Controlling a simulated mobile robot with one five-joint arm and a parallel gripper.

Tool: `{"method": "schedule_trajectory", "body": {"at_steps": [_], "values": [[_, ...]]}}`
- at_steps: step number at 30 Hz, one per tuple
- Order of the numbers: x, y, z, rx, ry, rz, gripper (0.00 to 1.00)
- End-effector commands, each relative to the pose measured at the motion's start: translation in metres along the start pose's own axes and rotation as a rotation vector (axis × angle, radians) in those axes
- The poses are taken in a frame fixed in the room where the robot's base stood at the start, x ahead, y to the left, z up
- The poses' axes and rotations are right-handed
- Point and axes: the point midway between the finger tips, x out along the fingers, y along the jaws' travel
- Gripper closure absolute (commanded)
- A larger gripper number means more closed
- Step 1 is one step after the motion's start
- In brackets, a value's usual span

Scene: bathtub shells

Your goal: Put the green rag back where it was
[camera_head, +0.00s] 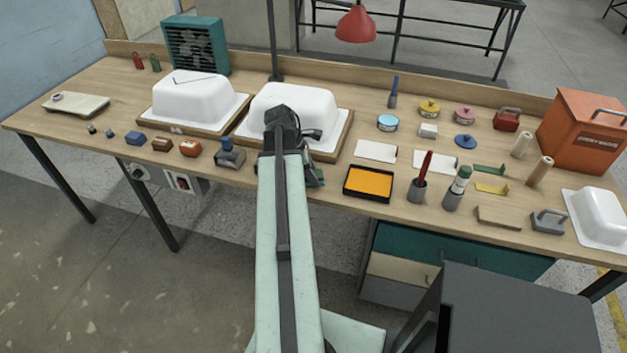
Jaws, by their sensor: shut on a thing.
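My arm rises through the middle of the head view and bends at a dark joint in front of the middle white tub shell (300,103). My gripper (312,171) is mostly hidden behind the arm, low by the bench's front edge. It is shut on a dark green bit, which I take to be the green rag (319,183); only a sliver shows to the right of the arm. I cannot tell whether the rag touches the bench top.
The wooden bench (345,179) is crowded. A second shell (193,99) stands left, a third (602,215) far right. A blue-grey tool (229,153) is left of the arm, an orange-filled black tray (368,183) right. Cups, tins and an orange box (585,130) stand farther right.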

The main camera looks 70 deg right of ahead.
Motion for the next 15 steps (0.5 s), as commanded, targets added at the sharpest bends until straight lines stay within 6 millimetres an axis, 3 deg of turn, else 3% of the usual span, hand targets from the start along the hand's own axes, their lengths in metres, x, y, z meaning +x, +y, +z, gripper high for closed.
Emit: {"method": "schedule_trajectory", "body": {"at_steps": [9,10,12,15], "values": [[0.0028,-0.0001,-0.0007,0.001,0.000,0.000,0.89],[0.0012,-0.0001,0.0000,0.001,0.000,0.000,0.49],[0.0008,0.0000,0.0002,0.001,0.000,0.000,0.35],[0.0008,-0.0001,0.0003,0.001,0.000,0.000,0.35]]}}
